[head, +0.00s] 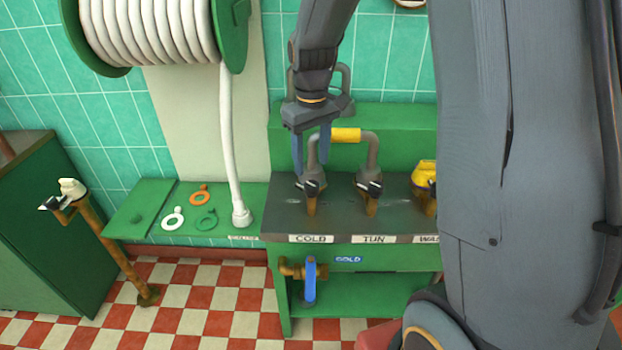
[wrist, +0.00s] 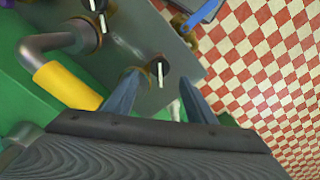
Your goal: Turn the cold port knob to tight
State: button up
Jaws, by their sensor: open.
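The cold port knob (head: 310,187) is black with a white stripe and sits on the port above the COLD label (head: 311,239). In the wrist view the knob (wrist: 159,68) shows between my fingertips, its white stripe running nearly up and down the picture. My gripper (head: 311,165) is open and points down at this knob, one blue-grey finger to each side. In the wrist view both fingers (wrist: 160,92) are apart with nothing held. I cannot tell whether either finger touches the knob. I cannot read any tight mark.
A bent pipe with a yellow grip (head: 345,135) stands close behind my fingers. The TUN knob (head: 369,186) is to the right. A blue lever (head: 310,280) hangs below the counter. My arm hides the right side.

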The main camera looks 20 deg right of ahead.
aim_at(312, 184)
notch_tip(312, 184, down, 8)
jog(key=shift+r+p, duration=0.25)
jog(key=shift+p, duration=0.55)
jog(key=c, duration=1)
